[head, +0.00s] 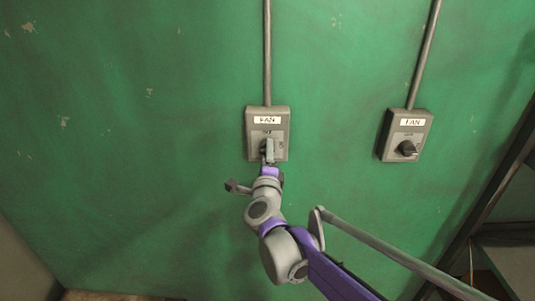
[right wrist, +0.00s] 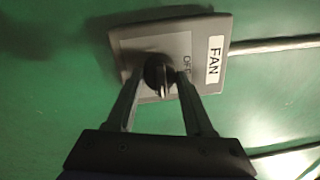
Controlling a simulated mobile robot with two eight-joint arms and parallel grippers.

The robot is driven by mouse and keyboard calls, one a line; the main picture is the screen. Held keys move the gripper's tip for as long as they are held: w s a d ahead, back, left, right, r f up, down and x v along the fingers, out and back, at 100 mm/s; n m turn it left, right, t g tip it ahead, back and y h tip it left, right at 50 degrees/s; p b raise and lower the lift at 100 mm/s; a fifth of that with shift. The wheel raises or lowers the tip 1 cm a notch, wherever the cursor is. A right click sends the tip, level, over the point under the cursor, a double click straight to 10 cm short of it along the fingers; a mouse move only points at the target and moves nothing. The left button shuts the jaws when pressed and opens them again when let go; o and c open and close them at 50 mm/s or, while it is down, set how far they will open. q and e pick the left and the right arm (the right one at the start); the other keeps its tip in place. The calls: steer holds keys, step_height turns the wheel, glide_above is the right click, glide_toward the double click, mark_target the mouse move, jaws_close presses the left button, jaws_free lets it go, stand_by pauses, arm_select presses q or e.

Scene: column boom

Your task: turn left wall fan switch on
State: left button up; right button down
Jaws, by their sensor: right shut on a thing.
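The left wall fan switch is a grey box (head: 282,138) with a white FAN label on the green wall. Its dark rotary knob (right wrist: 158,70) shows in the right wrist view, with an OFF mark beside it on the label side. My right gripper (head: 268,151) is at this box, its two fingers on either side of the knob and shut on it. In the head view the gripper hides much of the knob. I cannot tell exactly where the knob points. My left gripper is not in view.
A second grey FAN switch (head: 408,127) with a dark knob is on the wall to the right. A conduit pipe (head: 267,50) runs up from the left box, and another (head: 424,55) from the right box. Dark framing stands at the right edge. The wall at left is bare.

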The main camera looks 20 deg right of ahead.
steer(key=shift+c, duration=1.4)
jaws_free()
steer(key=shift+s, duration=0.1)
steer(key=v, duration=1)
steer(key=shift+s+b, duration=0.3)
steer(key=shift+b, duration=0.15)
steer(key=shift+a, duration=0.1)
